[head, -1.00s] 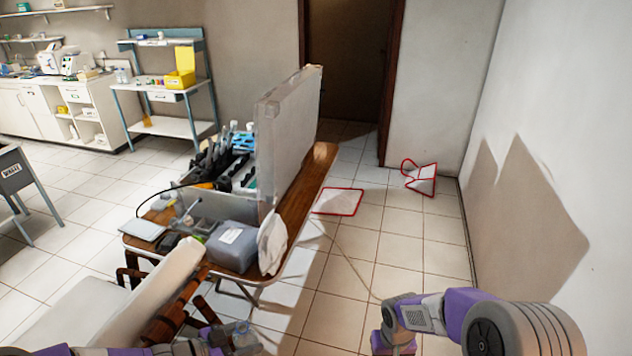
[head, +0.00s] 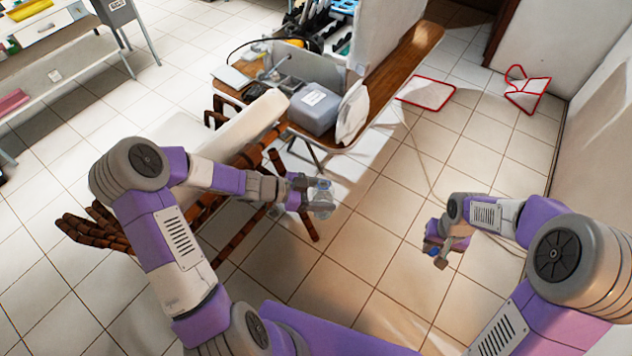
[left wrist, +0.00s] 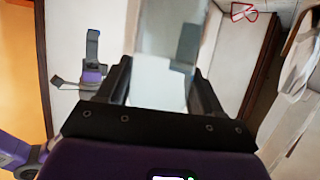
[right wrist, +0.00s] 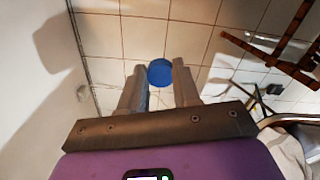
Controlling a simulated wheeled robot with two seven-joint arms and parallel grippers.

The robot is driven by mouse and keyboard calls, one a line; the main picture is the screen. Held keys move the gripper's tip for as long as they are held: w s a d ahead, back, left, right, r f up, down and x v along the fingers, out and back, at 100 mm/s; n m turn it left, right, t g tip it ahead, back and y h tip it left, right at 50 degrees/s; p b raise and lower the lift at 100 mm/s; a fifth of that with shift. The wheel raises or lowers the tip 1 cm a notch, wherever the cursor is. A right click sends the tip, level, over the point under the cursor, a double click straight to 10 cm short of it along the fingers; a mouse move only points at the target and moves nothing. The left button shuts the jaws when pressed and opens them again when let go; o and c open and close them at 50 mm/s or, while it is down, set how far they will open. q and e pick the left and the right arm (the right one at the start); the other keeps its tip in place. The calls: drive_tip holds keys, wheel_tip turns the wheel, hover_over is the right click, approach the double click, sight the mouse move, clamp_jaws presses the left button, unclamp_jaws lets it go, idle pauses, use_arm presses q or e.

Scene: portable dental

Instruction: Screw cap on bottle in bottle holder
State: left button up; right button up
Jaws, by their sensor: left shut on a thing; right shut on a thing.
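My left gripper (head: 308,195) is shut on a clear bottle (head: 322,200) in the middle of the head view. The bottle also shows between the fingers in the left wrist view (left wrist: 165,70), see-through and cut off at the top edge. My right gripper (head: 438,252) is to the right of the bottle and lower in the head view, well apart from it. In the right wrist view the round blue cap (right wrist: 160,72) is held at its fingertips. The cap is not clear in the head view. I cannot make out a bottle holder.
A wooden table (head: 408,58) with an open case and a grey box (head: 316,108) stands beyond my arms. A cream chair (head: 225,135) with brown wooden parts is by my left arm. Tiled floor lies open between my grippers. A wall is at the right.

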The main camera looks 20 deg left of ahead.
use_arm(q)
drive_tip(key=w+d+f+m+g+h, duration=0.1)
drive_tip(key=d+m+g, duration=0.5)
drive_tip(key=d, duration=0.4)
drive_tip(key=shift+w+d+f+g, duration=0.2)
drive_tip(key=shift+f+g, duration=0.05)
drive_tip(key=shift+g, duration=0.35)
use_arm(e)
drive_tip(key=w+a+r+n, duration=0.2)
drive_tip(key=a+r+n, duration=0.1)
drive_tip(key=a+r, duration=0.5)
drive_tip(key=w+a+r+n, duration=0.3)
drive_tip(key=a+r, duration=0.6)
drive_tip(key=a, duration=0.4)
drive_tip(key=shift+w+n, duration=0.3)
drive_tip(key=shift+w, duration=0.05)
drive_tip(key=shift+f, duration=0.1)
drive_tip(key=shift+f, duration=1.95)
